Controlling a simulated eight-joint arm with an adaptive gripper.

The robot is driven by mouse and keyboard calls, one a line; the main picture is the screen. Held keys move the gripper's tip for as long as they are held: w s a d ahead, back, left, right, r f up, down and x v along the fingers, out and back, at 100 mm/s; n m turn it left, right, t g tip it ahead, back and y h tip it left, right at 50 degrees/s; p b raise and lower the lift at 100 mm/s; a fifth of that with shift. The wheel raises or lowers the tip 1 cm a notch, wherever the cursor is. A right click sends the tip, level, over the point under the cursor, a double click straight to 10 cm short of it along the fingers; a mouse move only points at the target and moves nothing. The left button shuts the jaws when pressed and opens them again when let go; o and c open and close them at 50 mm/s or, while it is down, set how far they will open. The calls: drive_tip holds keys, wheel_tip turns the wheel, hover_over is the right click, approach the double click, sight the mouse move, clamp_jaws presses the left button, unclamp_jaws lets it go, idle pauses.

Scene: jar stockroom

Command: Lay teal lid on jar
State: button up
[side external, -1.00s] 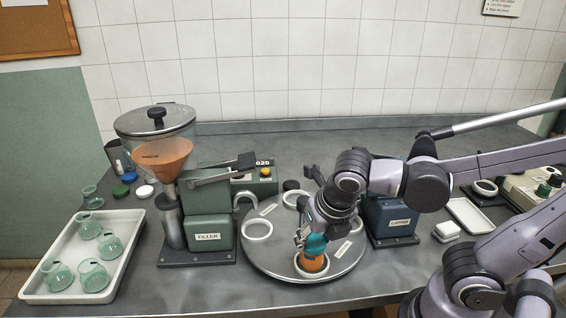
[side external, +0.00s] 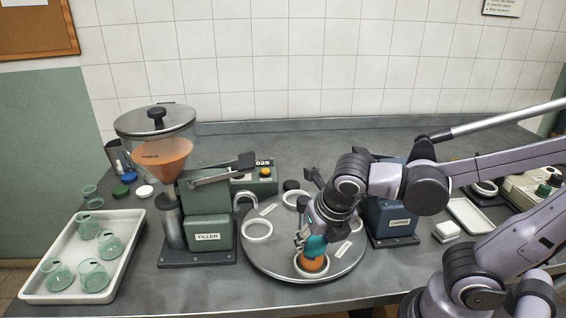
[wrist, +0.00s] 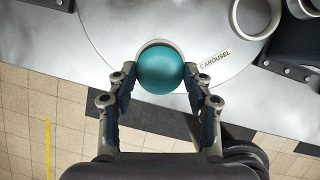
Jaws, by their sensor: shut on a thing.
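The teal lid (side external: 315,245) is rounded and sits between the fingers of my gripper (side external: 310,240), which is shut on it. In the wrist view the lid (wrist: 161,70) lies between the two fingertips of my gripper (wrist: 160,76). The jar (side external: 312,264), with orange contents, stands in a white ring at the front of the round grey carousel (side external: 270,262). The lid is directly over the jar's top; whether it touches the rim I cannot tell. In the wrist view the lid hides the jar.
The green filler (side external: 208,215) stands left of the carousel, the blue capper (side external: 395,215) behind right. A white tray (side external: 130,228) of empty green jars is at far left. Other white rings (side external: 257,230) on the carousel are empty. The table's front edge is close to the jar.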

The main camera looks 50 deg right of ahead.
idle(0.3)
drive_tip(key=o, duration=0.8)
drive_tip(key=shift+o, duration=0.2)
drive_tip(key=o, duration=0.4)
drive_tip(key=shift+r, duration=3.45)
